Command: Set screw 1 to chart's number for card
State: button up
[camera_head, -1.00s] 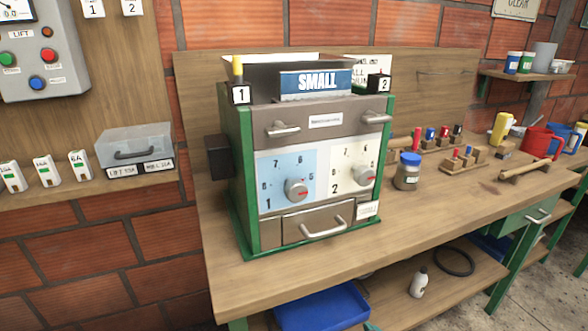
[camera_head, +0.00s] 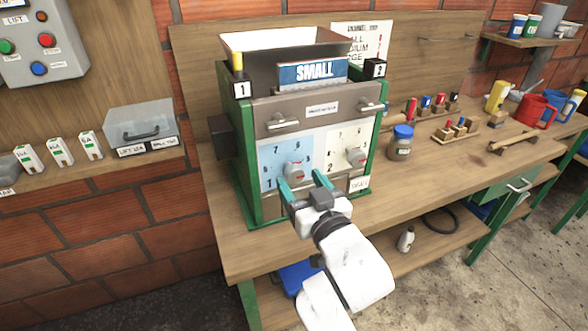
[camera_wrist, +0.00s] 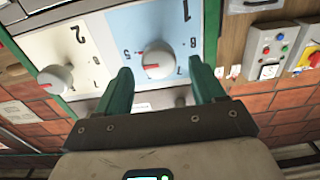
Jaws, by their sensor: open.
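The grey-green machine has two round grey screw knobs on its front. Screw 1 (camera_head: 294,170) is on the blue panel and also shows in the wrist view (camera_wrist: 158,60). There, its red mark points left, towards what looks like a 5. Screw 2 (camera_head: 356,157) is on the cream panel. The card (camera_head: 314,71) reads SMALL and stands on top. The chart (camera_head: 362,42) is behind the hopper, partly hidden, its numbers not readable. My gripper (camera_head: 301,180) is open and empty, its green fingers in front of and just below screw 1, seemingly apart from it.
A drawer handle (camera_head: 283,124) sticks out above screw 1. A jar with a blue lid (camera_head: 400,142) stands right of the machine. Wooden racks with coloured pieces (camera_head: 457,130) are further right. The bench front is partly covered by my arm.

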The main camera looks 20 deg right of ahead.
aim_at(293, 176)
jog(key=shift+w, duration=2.1)
jog(key=c, duration=1)
jog(key=shift+n+p, duration=0.3)
jog(key=shift+n, duration=0.1)
jog(key=shift+c, duration=0.2)
jog(key=n+p, duration=0.1)
jog(key=n, duration=0.1)
jog(key=n+p, duration=0.1)
jog(key=n, duration=0.1)
jog(key=shift+a+r+n, duration=0.1)
jog(key=shift+r+n, duration=0.1)
jog(key=shift+n, duration=0.1)
jog(key=n+p, duration=0.3)
jog(key=n, duration=0.3)
jog(key=shift+a+f, duration=0.1)
jog(key=shift+n, duration=0.3)
jog(key=shift+a, duration=0.1)
